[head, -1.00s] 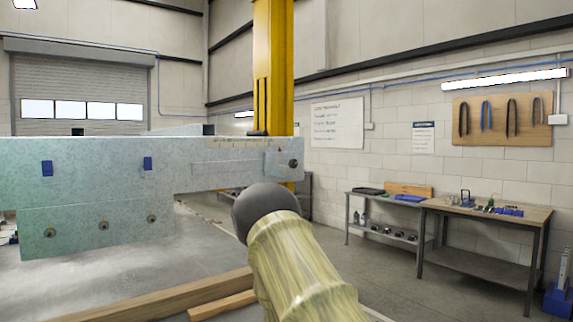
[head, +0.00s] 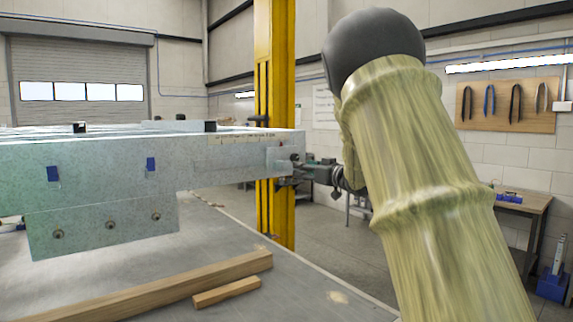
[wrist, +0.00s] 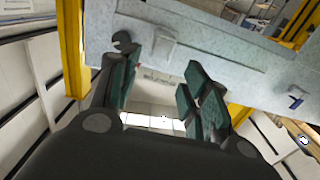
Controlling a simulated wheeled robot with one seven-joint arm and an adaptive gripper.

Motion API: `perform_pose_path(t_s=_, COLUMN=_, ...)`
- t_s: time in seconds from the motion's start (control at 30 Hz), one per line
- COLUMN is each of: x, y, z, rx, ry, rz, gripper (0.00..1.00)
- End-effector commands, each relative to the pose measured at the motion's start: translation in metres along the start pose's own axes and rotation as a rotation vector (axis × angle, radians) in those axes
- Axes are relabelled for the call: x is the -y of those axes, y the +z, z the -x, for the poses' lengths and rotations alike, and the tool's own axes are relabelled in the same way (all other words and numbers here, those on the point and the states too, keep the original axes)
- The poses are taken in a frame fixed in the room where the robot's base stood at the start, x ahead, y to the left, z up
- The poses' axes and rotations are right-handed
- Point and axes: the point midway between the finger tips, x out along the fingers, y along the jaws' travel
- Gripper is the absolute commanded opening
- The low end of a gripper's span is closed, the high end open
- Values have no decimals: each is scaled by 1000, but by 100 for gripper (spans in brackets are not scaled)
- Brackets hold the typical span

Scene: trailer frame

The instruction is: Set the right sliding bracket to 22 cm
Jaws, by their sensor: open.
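The pale galvanized trailer frame (head: 100,165) spans the left half of the head view. The right sliding bracket (head: 277,159) is a small plate at the right end of its side rail, below a tan scale strip (head: 240,138) too small to read. My gripper (head: 290,172) is at that end, its fingers overlapping the bracket's knob in this view; contact cannot be told. In the wrist view my gripper (wrist: 163,95) is open, with green pads apart and nothing between them. The dark knob (wrist: 123,41) shows near the left finger, and a raised plate (wrist: 165,46) lies on the rail.
Blue clips (head: 151,164) mark the rail, and a bolted plate (head: 105,224) hangs below it. Wooden beams (head: 160,288) lie beneath. A yellow post (head: 276,90) stands behind the rail end. A workbench (head: 525,203) is at the right, with open floor before it.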

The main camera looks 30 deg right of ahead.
Motion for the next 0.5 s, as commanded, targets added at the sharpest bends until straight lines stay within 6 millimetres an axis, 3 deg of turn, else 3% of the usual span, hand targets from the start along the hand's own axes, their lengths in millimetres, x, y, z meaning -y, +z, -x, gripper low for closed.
perform_pose_path(t_s=0.5, x=0, y=-1, z=-64, rx=2, ry=-1, rz=1, gripper=46)
